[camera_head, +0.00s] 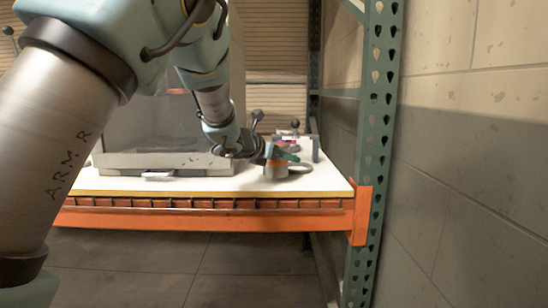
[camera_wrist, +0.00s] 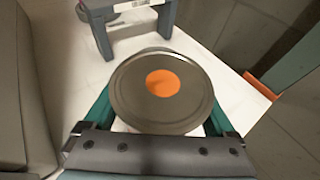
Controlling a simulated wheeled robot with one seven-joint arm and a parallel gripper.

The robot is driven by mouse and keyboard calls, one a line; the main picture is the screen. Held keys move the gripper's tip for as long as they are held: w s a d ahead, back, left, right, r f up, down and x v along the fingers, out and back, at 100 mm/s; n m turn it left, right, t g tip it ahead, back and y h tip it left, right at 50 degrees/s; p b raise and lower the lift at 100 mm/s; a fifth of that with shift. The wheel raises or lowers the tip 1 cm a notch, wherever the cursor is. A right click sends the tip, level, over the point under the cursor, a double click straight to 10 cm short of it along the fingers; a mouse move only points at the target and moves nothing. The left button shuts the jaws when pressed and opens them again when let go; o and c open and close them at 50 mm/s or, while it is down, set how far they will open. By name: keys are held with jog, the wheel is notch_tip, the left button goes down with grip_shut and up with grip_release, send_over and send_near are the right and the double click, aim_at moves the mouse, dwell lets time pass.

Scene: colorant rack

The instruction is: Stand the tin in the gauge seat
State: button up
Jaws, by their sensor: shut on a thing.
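The tin (camera_wrist: 185,105) fills the middle of the wrist view, a round dark grey lid with an orange disc at its centre. My gripper (camera_wrist: 160,120) is shut on it, with a green finger on each side. In the head view my gripper (camera_head: 282,156) is at the right part of the white shelf, with the grey and orange tin (camera_head: 275,172) low between its fingers. I cannot tell whether the tin touches the shelf. A grey arch-like frame (camera_wrist: 133,45) stands just beyond the tin; I cannot tell whether it belongs to the gauge seat. The tin's underside is hidden.
The white shelf board (camera_head: 220,184) has an orange front beam (camera_head: 200,218). A large grey box-like case (camera_head: 165,160) stands left of the gripper. A green perforated rack post (camera_head: 376,110) rises at right. Small items with a dark knob (camera_head: 295,124) stand behind the tin.

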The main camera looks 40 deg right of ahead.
aim_at(278, 144)
jog(key=d+p, duration=0.1)
jog(key=d, duration=0.2)
jog(key=w+d+p, duration=0.1)
jog(key=d, duration=0.3)
jog(key=w+d+p, duration=0.1)
jog(key=d, duration=0.2)
jog(key=shift+w+d+r+p, duration=0.1)
jog(key=shift+w+d+p, duration=0.1)
jog(key=shift+d+p, duration=0.15)
jog(key=shift+d, duration=0.2)
jog(key=shift+a+f, duration=0.1)
jog(key=shift+f, duration=0.7)
jog(key=o, duration=1.5)
jog(key=shift+f, duration=0.1)
jog(key=b+v, duration=0.2)
jog(key=v, duration=1)
jog(key=shift+b, duration=0.35)
